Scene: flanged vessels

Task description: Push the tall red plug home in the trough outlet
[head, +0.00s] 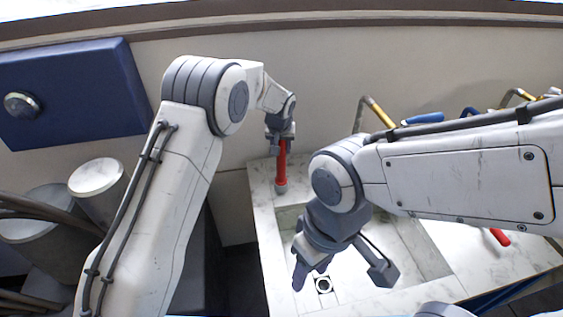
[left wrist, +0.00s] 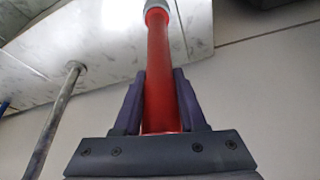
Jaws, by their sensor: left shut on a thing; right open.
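The tall red plug (head: 282,168) has a grey lower end and hangs upright at the back left of the marble trough (head: 436,262). My left gripper (head: 280,138) is shut on its upper part. In the left wrist view the red shaft (left wrist: 159,70) sits between both fingers (left wrist: 158,100), its grey end pointing away. I cannot tell whether that end touches the trough's rim. A small dark-edged ring, apparently the outlet (head: 323,285), shows near the front, apart from the plug. My right gripper (head: 340,272) is open and empty, its fingers spread above and around the ring in the picture.
Bent brass-coloured pipes (head: 379,111) and a blue-handled part (head: 424,118) stand behind my right arm. A red handle (head: 499,237) lies at the right. A blue wall box (head: 75,92) and pale cylinders (head: 96,177) are at the left. A metal pipe (left wrist: 54,118) runs beside the plug.

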